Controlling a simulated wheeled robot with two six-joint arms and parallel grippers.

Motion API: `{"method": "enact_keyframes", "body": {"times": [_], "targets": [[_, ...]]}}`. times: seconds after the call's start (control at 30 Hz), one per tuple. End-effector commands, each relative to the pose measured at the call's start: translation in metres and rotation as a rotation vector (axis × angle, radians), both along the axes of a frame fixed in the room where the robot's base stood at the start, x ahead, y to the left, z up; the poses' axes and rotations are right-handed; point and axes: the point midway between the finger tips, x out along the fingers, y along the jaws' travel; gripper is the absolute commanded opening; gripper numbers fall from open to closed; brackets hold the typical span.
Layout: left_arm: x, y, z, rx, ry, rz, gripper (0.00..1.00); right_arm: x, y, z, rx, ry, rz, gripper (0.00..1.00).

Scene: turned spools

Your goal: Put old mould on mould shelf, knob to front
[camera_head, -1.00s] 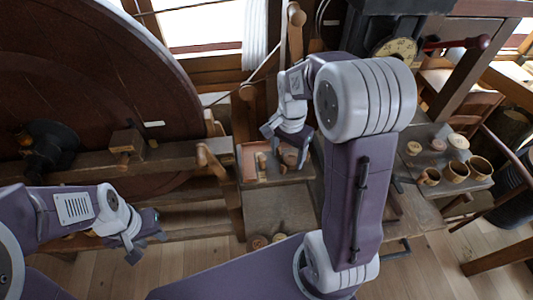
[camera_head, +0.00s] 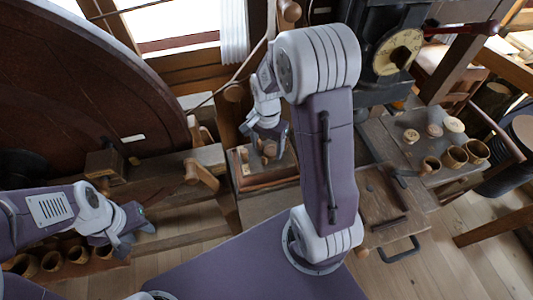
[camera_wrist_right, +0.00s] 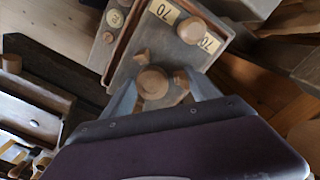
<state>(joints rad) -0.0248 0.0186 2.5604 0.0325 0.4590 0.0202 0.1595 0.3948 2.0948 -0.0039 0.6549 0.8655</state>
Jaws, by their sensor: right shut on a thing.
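My right gripper (camera_head: 268,150) is over the small wooden tray-like stand (camera_head: 283,180) in the head view. In the right wrist view my right gripper (camera_wrist_right: 155,98) is shut on a brown wooden piece with a round knob (camera_wrist_right: 152,82), which I take to be the old mould. Its lower part is hidden by the fingers and palm. Beyond it is a grey surface (camera_wrist_right: 178,58) with yellow labels reading 70 and another round wooden knob (camera_wrist_right: 190,30). I cannot tell whether the held piece touches it. My left gripper (camera_head: 132,236) is open and empty at the lower left.
A big brown wheel (camera_head: 70,90) and a wooden beam (camera_head: 165,165) stand at the left. Several cups (camera_head: 454,157) and round lids stand on a side table (camera_head: 400,135) at the right. A dark machine with a dial (camera_head: 398,52) is at the back.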

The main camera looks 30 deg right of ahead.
Motion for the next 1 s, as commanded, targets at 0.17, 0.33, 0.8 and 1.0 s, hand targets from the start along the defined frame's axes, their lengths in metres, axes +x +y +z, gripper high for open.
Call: {"method": "enact_keyframes", "body": {"times": [0.17,0.33,0.8,1.0], "targets": [[0.0,0.0,0.0,0.0,0.0,0.0,0.36,-0.001,0.0,-0.019,0.001,0.004,0.0,0.0],[0.0,0.0,0.0,0.0,0.0,0.0,0.36,0.0,0.0,-0.037,0.0,0.0,0.0,0.0],[0.0,0.0,-0.002,0.0,0.0,0.0,0.36,0.0,0.0,-0.04,0.0,0.0,0.0,0.91],[0.0,0.0,-0.002,0.0,0.0,0.0,0.36,0.0,0.0,-0.04,0.0,0.0,0.0,0.91]]}}
